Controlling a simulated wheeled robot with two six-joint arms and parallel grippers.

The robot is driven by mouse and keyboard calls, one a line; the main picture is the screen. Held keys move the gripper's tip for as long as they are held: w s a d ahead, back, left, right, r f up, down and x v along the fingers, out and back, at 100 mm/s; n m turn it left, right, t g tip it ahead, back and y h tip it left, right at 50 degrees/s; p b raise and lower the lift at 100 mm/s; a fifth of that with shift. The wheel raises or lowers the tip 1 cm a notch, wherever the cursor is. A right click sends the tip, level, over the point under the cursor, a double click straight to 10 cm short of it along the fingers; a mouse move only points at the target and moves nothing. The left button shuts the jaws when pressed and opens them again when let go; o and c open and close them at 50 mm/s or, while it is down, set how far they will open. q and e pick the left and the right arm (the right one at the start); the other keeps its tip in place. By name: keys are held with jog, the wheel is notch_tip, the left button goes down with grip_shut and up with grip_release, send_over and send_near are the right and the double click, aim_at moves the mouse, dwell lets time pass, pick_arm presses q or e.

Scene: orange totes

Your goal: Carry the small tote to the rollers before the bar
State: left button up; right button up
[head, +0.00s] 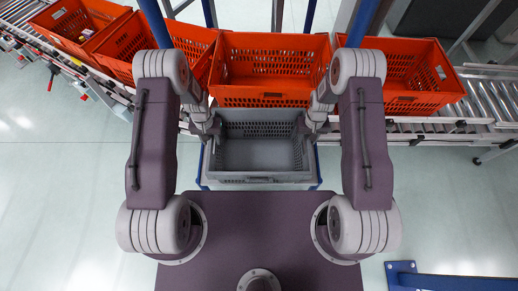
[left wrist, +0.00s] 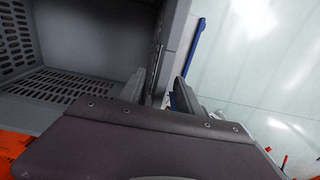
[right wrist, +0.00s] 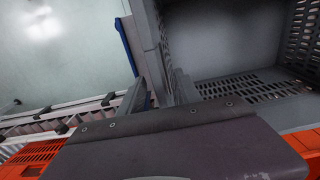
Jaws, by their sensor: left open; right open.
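The small grey tote (head: 262,177) stands upright and looks empty, in the middle of the head view. My left gripper (head: 212,126) is at its left side and my right gripper (head: 309,126) at its right side. In the left wrist view the open fingers (left wrist: 160,88) are on either side of the tote's side wall (left wrist: 176,35). In the right wrist view the open fingers (right wrist: 157,88) also straddle the opposite wall (right wrist: 149,40). I cannot tell whether any finger touches the wall.
The tote rests on a blue-edged stand (head: 203,182) in front of me. Behind it, several larger orange totes (head: 265,96) line a roller conveyor (head: 489,98). Blue posts (head: 309,15) rise at the back. Open floor (head: 65,200) lies to the left and right.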

jog(key=shift+f, duration=0.1)
pick_arm(q)
grip_shut()
pick_arm(e)
grip_shut()
dwell(1.2)
